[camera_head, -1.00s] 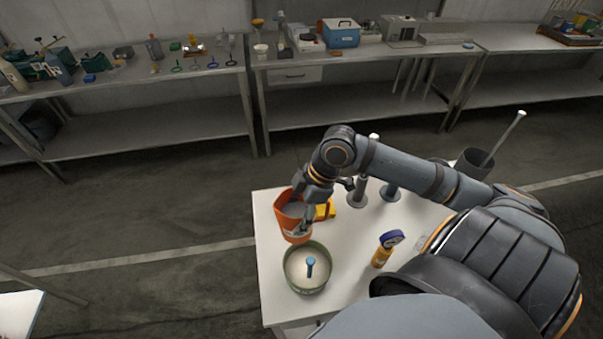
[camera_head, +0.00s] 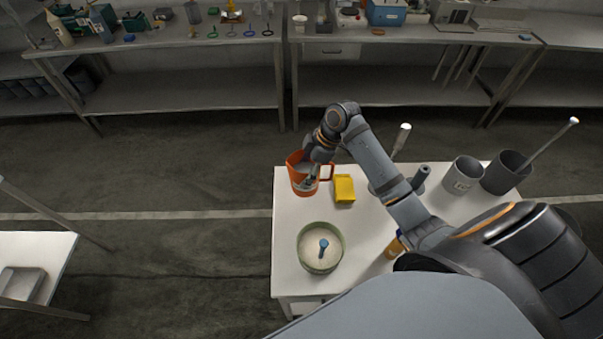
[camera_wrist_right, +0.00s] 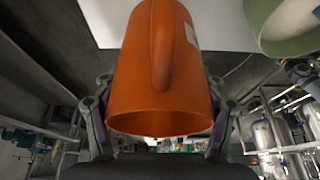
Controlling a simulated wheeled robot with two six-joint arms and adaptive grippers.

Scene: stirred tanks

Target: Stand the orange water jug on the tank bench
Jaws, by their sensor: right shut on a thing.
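The orange water jug (camera_head: 297,181) is at the back left corner of a white-topped bench (camera_head: 290,225) in the head view, its open mouth up. I cannot tell whether its base touches the top. My right gripper (camera_head: 314,171) is shut on the jug. In the right wrist view, the jug (camera_wrist_right: 140,80) fills the middle between the two fingers of the right gripper (camera_wrist_right: 158,122), and its handle faces the camera. My left gripper is not in view. In the right wrist view, metal tanks (camera_wrist_right: 293,128) show at the right; the tank bench cannot be made out for sure.
A yellow box (camera_head: 344,189) lies right of the jug. A green bowl (camera_head: 320,262) of pale powder stands nearer. Grey containers (camera_head: 463,174) stand at the back right. Long cluttered benches (camera_head: 190,38) line the wall. Another white table (camera_head: 40,250) is at left; open floor lies between.

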